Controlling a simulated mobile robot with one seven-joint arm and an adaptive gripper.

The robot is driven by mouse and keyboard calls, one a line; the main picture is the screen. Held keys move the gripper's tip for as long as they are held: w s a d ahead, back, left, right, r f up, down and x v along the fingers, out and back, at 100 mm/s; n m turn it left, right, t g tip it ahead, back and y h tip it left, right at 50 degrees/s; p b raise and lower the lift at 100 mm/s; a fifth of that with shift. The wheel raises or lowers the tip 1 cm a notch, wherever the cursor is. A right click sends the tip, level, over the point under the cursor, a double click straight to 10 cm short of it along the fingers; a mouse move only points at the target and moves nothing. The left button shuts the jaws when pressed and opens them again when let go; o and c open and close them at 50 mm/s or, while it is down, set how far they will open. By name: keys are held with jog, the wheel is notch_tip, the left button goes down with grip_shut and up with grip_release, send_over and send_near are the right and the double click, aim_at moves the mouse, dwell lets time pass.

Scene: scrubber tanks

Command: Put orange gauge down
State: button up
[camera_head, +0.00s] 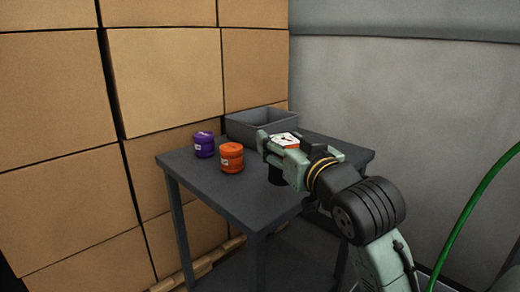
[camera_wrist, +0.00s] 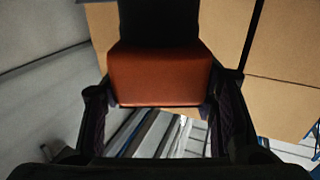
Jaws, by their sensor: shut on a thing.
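My gripper (camera_head: 280,147) is shut on the orange gauge (camera_head: 292,147), above the right part of the dark table (camera_head: 222,194). The gauge's pale face points up between the fingers in the head view. In the wrist view its orange body (camera_wrist: 160,78) sits between the two fingers, with a black part (camera_wrist: 158,22) beyond it. A dark shape shows below the gripper in the head view; I cannot tell whether it touches the table.
An orange canister (camera_head: 231,158) and a purple canister (camera_head: 204,145) stand on the table's left side. A grey open bin (camera_head: 262,124) is at the back. Stacked cardboard boxes (camera_head: 168,78) rise behind, and a grey wall (camera_head: 400,95) is to the right. The table's front left is bare.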

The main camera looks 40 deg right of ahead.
jog(key=shift+w+a+f+p, duration=0.15)
jog(key=shift+w+f, duration=0.55)
jog(key=shift+w, duration=0.35)
jog(key=shift+w+a+f+p, duration=0.1)
jog(key=shift+w+f, duration=0.55)
jog(key=shift+w, duration=0.4)
jog(key=shift+w+a+f+p, duration=0.15)
jog(key=shift+w+f, duration=0.55)
jog(key=shift+w, duration=0.35)
jog(key=shift+f+b, duration=0.2)
jog(key=shift+b, duration=0.15)
jog(key=o, duration=1.3)
